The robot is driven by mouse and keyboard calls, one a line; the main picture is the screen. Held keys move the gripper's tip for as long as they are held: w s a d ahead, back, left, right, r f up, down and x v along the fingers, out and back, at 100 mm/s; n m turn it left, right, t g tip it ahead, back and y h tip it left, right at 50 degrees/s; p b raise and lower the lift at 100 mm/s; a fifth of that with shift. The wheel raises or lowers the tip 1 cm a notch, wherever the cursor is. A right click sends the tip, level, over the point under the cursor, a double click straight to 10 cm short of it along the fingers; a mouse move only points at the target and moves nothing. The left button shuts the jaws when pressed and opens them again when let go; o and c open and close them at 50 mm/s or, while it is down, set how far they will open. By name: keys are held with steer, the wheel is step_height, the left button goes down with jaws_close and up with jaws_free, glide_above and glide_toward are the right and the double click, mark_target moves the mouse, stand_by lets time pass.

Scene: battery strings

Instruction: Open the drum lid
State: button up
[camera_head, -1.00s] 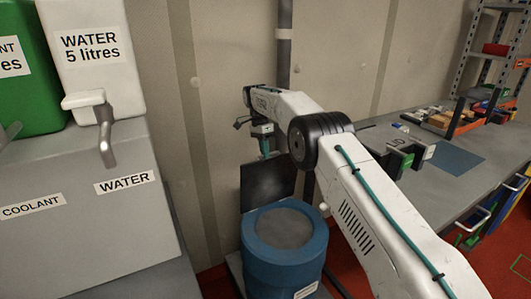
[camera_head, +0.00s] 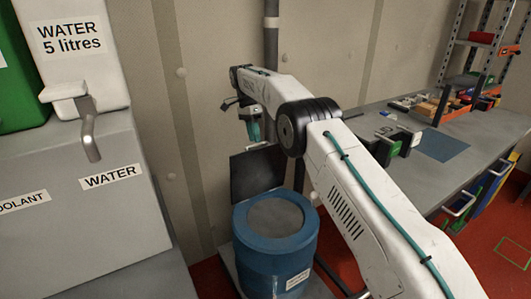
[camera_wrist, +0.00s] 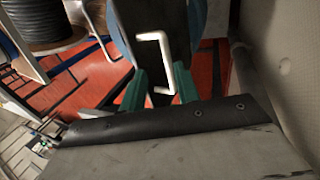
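My gripper (camera_head: 253,132) is above and behind the upright lid in the head view. In the wrist view its two green fingers (camera_wrist: 160,85) are apart, with a white U-shaped handle (camera_wrist: 154,37) showing between and beyond them. I cannot tell whether a finger touches the handle. Nothing is clamped between the fingers.
A grey cabinet (camera_head: 60,225) with a water container (camera_head: 75,80) and tap stands at the left. A grey workbench (camera_head: 405,185) with several small items runs along the right. The wall (camera_head: 200,60) and a vertical pipe (camera_head: 271,45) are close behind the gripper.

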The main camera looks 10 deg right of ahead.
steer(key=s+d+r, duration=0.1)
steer(key=s+d, duration=0.1)
steer(key=s, duration=1.3)
steer(key=shift+s+r, duration=0.15)
steer(key=shift+s, duration=0.25)
steer(key=s+d+r+n+t, duration=0.1)
steer(key=s+d+r+n, duration=0.3)
steer(key=s, duration=0.9)
steer(key=s+d+r+n+t+y, duration=0.1)
steer(key=s+d+r+n, duration=0.3)
steer(key=s, duration=1)
steer(key=s+d+r+n+t, duration=0.3)
steer(key=s+d+r+n, duration=0.1)
steer(key=s, duration=1)
steer(key=shift+s+d+r+n, duration=0.25)
steer(key=shift+d+n, duration=0.4)
steer(key=shift+n, duration=0.35)
steer(key=shift+s, duration=0.1)
